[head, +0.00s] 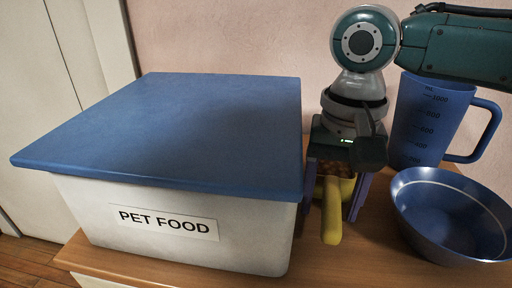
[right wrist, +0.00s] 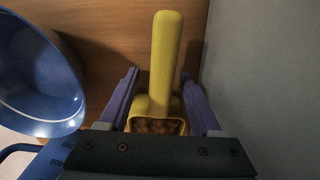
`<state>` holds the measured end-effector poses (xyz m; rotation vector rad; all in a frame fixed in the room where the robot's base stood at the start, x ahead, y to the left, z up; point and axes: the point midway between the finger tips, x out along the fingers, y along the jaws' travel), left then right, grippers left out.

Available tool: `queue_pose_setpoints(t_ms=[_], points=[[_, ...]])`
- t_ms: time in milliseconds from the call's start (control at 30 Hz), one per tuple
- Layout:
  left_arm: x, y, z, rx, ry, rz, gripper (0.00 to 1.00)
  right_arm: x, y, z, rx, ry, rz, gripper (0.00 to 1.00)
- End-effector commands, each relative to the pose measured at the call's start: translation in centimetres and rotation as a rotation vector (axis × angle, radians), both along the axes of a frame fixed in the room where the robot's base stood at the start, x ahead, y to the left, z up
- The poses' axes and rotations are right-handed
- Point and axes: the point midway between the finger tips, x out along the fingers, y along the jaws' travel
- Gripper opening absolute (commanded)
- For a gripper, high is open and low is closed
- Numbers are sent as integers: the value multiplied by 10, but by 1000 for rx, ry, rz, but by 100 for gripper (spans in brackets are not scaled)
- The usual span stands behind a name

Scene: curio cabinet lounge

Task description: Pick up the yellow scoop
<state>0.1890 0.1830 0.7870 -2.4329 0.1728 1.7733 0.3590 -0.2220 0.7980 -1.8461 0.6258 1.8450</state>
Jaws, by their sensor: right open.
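The yellow scoop (head: 331,212) stands on the wooden top between the pet food box and the blue bowl, its handle pointing toward me. Brown pieces show in its cup. My right gripper (head: 333,205) is open above it, with one purple finger on each side of the scoop. In the right wrist view the scoop's handle (right wrist: 164,65) runs up between the open fingers (right wrist: 160,95), and part of the cup is hidden behind the gripper body. Gaps show between the fingers and the handle. My left gripper is not in view.
A white box labelled PET FOOD with a blue lid (head: 180,130) stands close on the left of the right gripper. A blue measuring jug (head: 425,120) and a blue bowl (head: 450,215) stand on the right. A pink wall is behind.

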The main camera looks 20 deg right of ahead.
Motion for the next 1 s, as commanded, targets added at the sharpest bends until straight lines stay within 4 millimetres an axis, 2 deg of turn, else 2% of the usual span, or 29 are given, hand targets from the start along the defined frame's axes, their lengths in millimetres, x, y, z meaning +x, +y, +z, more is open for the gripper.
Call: queue_pose_setpoints(t_ms=[200, 800, 1000], points=[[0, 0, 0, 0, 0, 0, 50, 0, 0, -1, 0, 0, 1, 65], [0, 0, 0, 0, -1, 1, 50, 0, 0, -1, 0, 0, 1, 0], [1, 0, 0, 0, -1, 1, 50, 0, 0, -1, 0, 0, 1, 0]])
